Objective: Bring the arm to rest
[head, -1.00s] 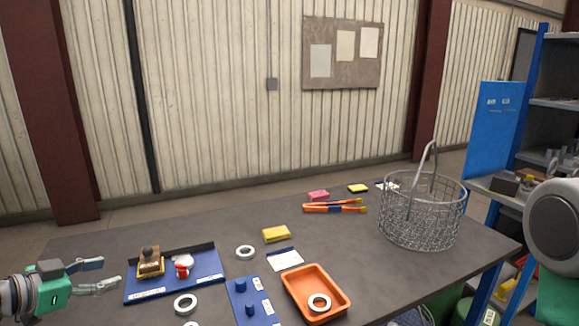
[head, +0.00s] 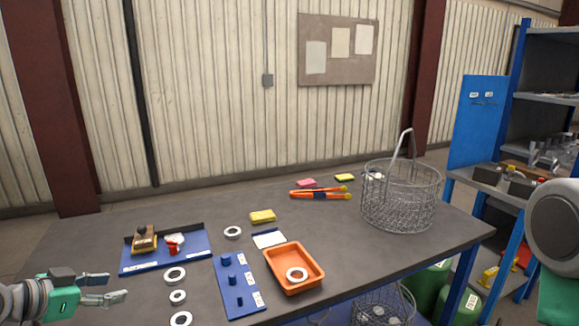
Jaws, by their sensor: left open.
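My left gripper (head: 108,287) is at the lower left in the head view, over the near left part of the grey table (head: 330,215). Its two fingers point right and stand apart, with nothing between them. It is left of the white rings and in front of the blue tray (head: 165,264). On my right side only a grey and green part of my arm shows at the right edge; the right gripper is out of the picture.
The blue tray carries a brown block (head: 144,240) and a red-and-white item (head: 173,245). Several white rings (head: 175,274), a blue peg board (head: 238,290), an orange bin (head: 294,268) holding a ring, and a wire basket (head: 400,197) stand rightward. A blue shelf (head: 478,125) stands beyond.

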